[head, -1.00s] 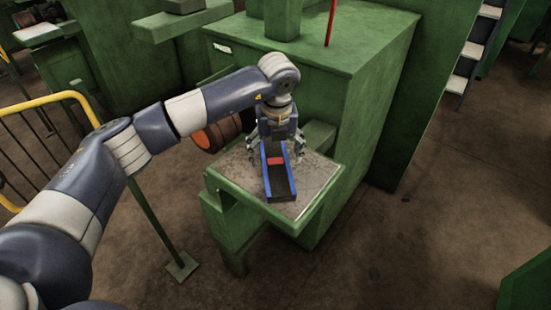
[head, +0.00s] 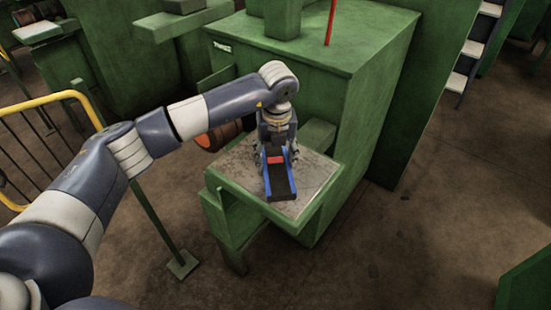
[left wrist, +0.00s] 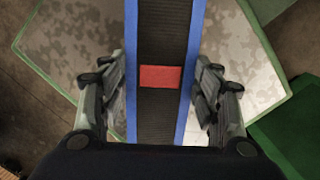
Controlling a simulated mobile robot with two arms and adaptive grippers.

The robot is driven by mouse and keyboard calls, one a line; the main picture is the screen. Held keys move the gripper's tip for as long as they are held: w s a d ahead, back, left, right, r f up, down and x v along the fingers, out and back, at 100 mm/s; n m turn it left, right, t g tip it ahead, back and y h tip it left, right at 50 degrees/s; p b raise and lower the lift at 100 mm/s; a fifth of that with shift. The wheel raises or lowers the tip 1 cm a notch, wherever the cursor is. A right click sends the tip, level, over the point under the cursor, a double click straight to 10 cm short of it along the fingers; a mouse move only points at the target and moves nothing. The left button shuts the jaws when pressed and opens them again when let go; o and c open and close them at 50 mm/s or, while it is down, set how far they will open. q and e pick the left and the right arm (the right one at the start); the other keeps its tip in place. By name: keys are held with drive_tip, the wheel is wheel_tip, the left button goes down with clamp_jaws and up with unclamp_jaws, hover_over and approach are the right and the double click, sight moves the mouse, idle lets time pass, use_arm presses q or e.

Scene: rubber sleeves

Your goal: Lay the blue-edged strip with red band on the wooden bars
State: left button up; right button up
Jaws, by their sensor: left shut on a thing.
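The blue-edged strip (head: 281,185) is black with a red band across it. It lies on the grey top of a green machine's shelf (head: 237,168), its near end pointing toward me. My left gripper (head: 276,157) is above the strip and shut on it near the red band. In the left wrist view the strip (left wrist: 163,35) runs up the picture between the fingers of my left gripper (left wrist: 160,82), one at each blue edge. No wooden bars can be made out. My right gripper is not in view.
The tall green machine body (head: 345,95) stands right behind the shelf. A red rod (head: 330,22) rises from its top. A yellow railing (head: 50,100) is at the left. Open brown floor (head: 420,230) lies to the right.

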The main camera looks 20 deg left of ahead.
sight(275, 160)
use_arm(q)
drive_tip(key=shift+w+r+b, duration=0.1)
drive_tip(key=shift+r+b, duration=0.25)
drive_tip(key=shift+r, duration=0.05)
drive_tip(key=shift+s+r+b, duration=0.25)
drive_tip(key=shift+r+b, duration=0.5)
drive_tip(key=shift+r, duration=0.45)
drive_tip(key=s+r+b, duration=0.1)
drive_tip(key=s+b, duration=0.3)
drive_tip(key=s, duration=1.1)
drive_tip(key=shift+s+a+r, duration=0.3)
drive_tip(key=shift+s+r, duration=0.05)
